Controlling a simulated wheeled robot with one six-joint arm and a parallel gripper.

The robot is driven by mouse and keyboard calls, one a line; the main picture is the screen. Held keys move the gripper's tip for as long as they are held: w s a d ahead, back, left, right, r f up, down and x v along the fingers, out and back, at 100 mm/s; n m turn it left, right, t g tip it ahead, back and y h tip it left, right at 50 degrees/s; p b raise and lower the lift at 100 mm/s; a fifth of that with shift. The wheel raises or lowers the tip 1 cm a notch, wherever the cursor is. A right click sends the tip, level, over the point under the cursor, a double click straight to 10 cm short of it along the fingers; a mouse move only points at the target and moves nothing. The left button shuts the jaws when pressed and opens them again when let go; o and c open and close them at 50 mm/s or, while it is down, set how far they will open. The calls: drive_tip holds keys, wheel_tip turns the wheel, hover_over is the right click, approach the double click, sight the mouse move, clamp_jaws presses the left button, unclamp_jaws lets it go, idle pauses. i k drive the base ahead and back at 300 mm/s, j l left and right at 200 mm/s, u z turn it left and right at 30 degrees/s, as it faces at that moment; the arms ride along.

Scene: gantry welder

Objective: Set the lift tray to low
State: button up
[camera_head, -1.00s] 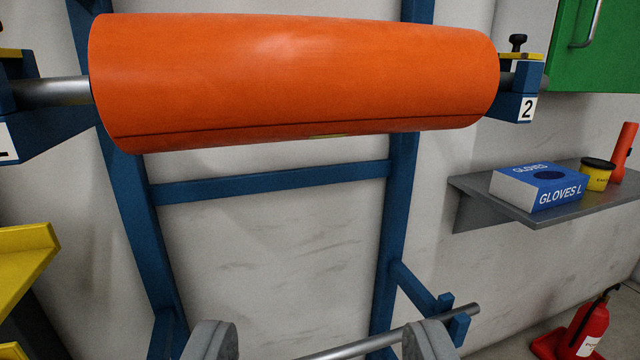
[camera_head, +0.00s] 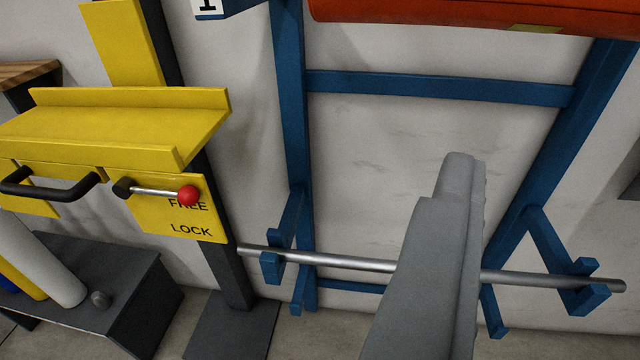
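The yellow lift tray (camera_head: 100,120) is at the left, on an upright dark and yellow post (camera_head: 130,45). A black bar handle (camera_head: 50,185) is on its front. A yellow plate on the right of its front carries a lever (camera_head: 152,191) with a red knob (camera_head: 188,195). The lever points right, and its knob partly covers the word FREE; LOCK is printed below. My gripper (camera_head: 452,175) is right of the tray, clear of it. Its grey fingers overlap in this view, so the gap between them is hidden.
A blue wall frame (camera_head: 440,88) stands behind, with an orange roll (camera_head: 470,15) high up and a steel bar (camera_head: 345,262) across its lower hooks. A dark box (camera_head: 125,285) with cylinders on it stands below the tray. Open space lies between tray and gripper.

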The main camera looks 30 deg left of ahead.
sight(143, 130)
drive_tip(key=j+u, duration=0.1)
drive_tip(key=u, duration=0.7)
drive_tip(key=j+u, duration=0.1)
drive_tip(key=u, duration=0.7)
drive_tip(key=i+j, duration=0.05)
drive_tip(key=i, duration=0.05)
